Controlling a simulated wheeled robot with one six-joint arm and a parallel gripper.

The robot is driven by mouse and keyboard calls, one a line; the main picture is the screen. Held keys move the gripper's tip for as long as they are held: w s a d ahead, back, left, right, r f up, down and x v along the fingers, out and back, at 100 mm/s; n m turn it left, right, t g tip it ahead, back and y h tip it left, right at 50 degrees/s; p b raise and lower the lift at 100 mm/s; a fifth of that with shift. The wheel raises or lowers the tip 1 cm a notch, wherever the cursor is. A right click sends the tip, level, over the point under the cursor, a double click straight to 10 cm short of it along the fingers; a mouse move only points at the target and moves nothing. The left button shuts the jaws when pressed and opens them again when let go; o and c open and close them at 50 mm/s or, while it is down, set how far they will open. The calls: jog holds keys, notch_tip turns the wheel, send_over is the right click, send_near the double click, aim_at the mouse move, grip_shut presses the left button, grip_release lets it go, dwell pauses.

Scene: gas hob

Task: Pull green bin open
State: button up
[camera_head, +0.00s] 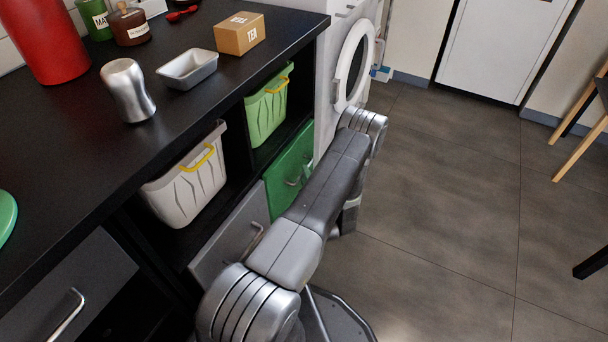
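The light green bin (267,112) with a yellow handle sits in an open shelf compartment under the black worktop. Its front faces the room, and it looks fully inside the compartment. A dark green front panel (289,174) with a metal handle is below it, partly covered by my arm. My arm crosses the middle of the view, from the bottom up toward the washing machine, and folds down behind its far joint. My gripper cannot be made out; the arm's end is hidden behind its own links.
A white bin (183,185) with a yellow handle sits in the compartment to the left. The worktop (60,150) above holds a tea box (239,34), a metal tray (187,68) and a silver shaker (127,90). A washing machine (345,60) stands beyond.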

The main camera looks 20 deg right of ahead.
jog(key=shift+w+r, duration=0.15)
jog(key=shift+w, duration=0.75)
jog(key=shift+c, duration=0.2)
grip_shut()
jog(key=shift+d, duration=0.1)
